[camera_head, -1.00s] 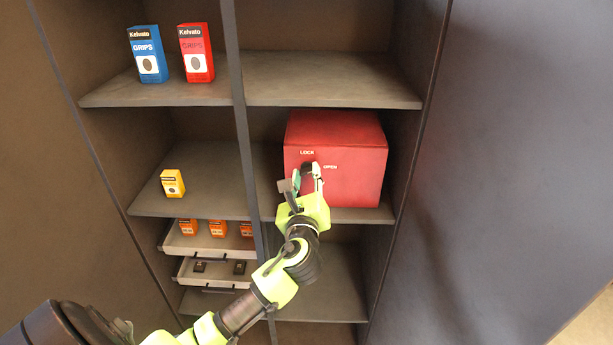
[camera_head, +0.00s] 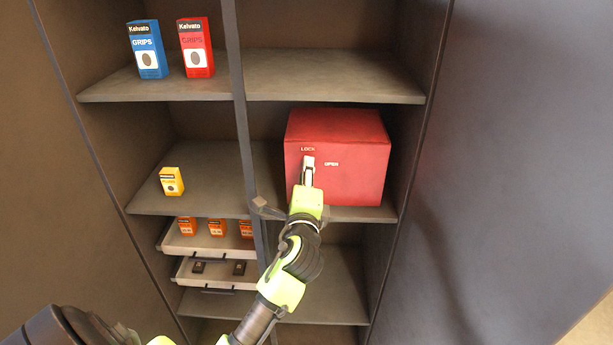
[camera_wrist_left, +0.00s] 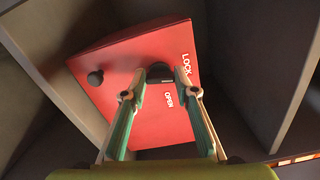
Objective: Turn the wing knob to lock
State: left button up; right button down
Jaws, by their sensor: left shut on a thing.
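A red box (camera_head: 350,165) with white LOCK and OPEN labels sits on the middle right shelf. It also shows in the left wrist view (camera_wrist_left: 115,80), tilted there. My left gripper (camera_head: 308,168) is at its front, just below the LOCK label. In the left wrist view my left gripper (camera_wrist_left: 163,78) has its two fingers on either side of the dark wing knob (camera_wrist_left: 160,70), shut on it. The knob lies close to the LOCK and OPEN labels and is partly hidden by the fingers. In the head view the gripper hides the knob. My right gripper is not in view.
Blue (camera_head: 147,50) and red (camera_head: 195,48) cartons stand on the upper left shelf, a yellow one (camera_head: 171,181) below. A cabinet divider (camera_head: 241,120) runs left of my arm. Drawers (camera_head: 205,245) hold small items.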

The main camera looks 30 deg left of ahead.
pick_arm(q)
jog(key=shift+n+b, duration=0.3)
jog(key=shift+n, duration=0.8)
jog(key=o, duration=1.1)
jog(key=shift+f, duration=0.1)
jog(key=v, duration=1.2)
jog(key=shift+s+a, duration=0.1)
